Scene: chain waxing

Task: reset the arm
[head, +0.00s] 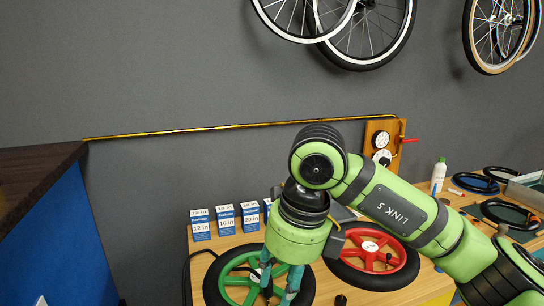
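My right arm comes in from the right, and its gripper (279,284) points down over the green wheel (228,264) on the wooden workbench (400,297). Its two teal fingers look apart, with nothing clearly held between them. The fingertips overlap the middle of the green wheel in the picture, and I cannot tell whether they touch it. The arm hides part of the red wheel (350,270) and of the bench. My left arm and gripper are not in view.
Several blue-and-white boxes (226,221) stand behind the green wheel. A white bottle (438,176) and black tires (474,182) are at the right. A wooden gauge panel (380,130) and hanging wheels (368,40) are on the wall. A blue-sided cabinet (62,245) stands left.

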